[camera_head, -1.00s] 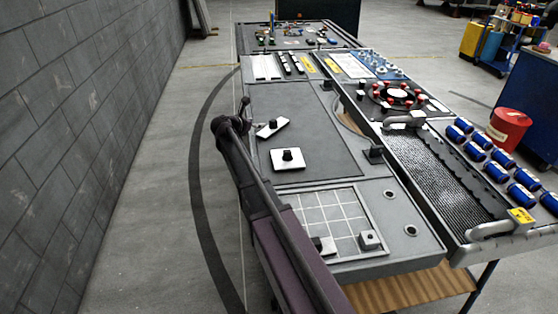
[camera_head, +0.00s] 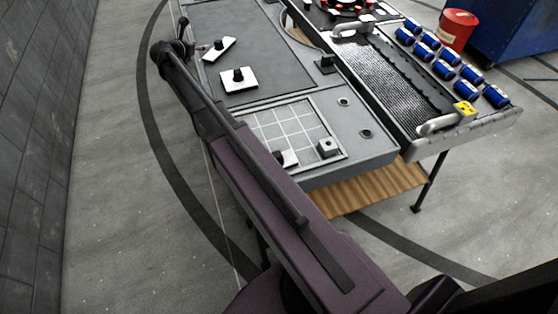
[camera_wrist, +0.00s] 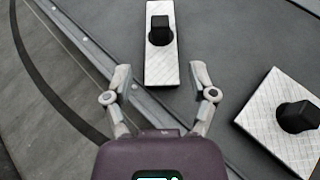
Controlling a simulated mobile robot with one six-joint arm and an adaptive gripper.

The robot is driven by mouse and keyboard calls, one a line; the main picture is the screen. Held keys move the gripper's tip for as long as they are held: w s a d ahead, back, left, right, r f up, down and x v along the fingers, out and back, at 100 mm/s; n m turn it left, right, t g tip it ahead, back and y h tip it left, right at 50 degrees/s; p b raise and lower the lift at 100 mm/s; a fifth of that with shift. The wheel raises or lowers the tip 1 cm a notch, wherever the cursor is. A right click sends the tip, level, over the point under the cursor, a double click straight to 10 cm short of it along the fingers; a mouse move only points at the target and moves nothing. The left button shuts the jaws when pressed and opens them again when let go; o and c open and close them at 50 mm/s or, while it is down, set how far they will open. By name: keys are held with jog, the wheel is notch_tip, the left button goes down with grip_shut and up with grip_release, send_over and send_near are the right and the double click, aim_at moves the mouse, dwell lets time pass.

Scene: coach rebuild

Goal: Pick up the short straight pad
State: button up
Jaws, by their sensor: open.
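A narrow straight white pad with a black knob (camera_head: 219,49) lies on the dark grey panel of the bench. In the wrist view the pad (camera_wrist: 160,62) lies straight ahead, its near end just short of the line between my fingertips. My gripper (camera_wrist: 161,72) is open and empty, with one finger to each side of that line. A wider white pad with a black knob (camera_head: 239,79) lies nearby; it also shows in the wrist view (camera_wrist: 284,135) at the right. In the head view my gripper (camera_head: 183,24) is small at the panel's left edge.
A gridded plate (camera_head: 290,128) with small blocks is at the bench's near end. A mesh tray (camera_head: 385,78) and several blue cylinders (camera_head: 443,69) are to the right, with a red bucket (camera_head: 457,29) beyond. A brick wall (camera_head: 45,120) stands left.

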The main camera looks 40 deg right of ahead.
jog(key=shift+s, duration=0.1)
